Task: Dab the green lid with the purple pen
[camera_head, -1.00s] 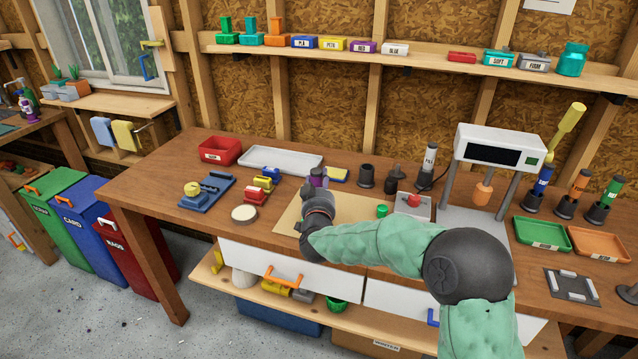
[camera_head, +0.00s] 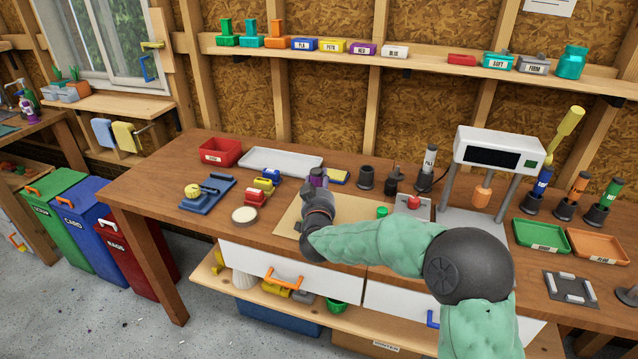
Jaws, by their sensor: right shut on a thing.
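My right arm reaches over the workbench from the lower right. Its gripper (camera_head: 317,185) is over the tan mat (camera_head: 291,222), mostly hidden behind its own wrist. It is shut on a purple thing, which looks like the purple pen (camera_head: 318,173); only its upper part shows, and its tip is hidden. A small green cylinder, which looks like the green lid (camera_head: 382,211), stands on the mat's right part, to the right of the gripper and apart from it. My left gripper is not in view.
A grey box with a red button (camera_head: 414,203) stands right of the mat. Dark pen holders (camera_head: 366,178) stand behind it. A white tray (camera_head: 280,160) and a red bin (camera_head: 220,152) are at the back left. A white-topped stand (camera_head: 499,147) rises on the right.

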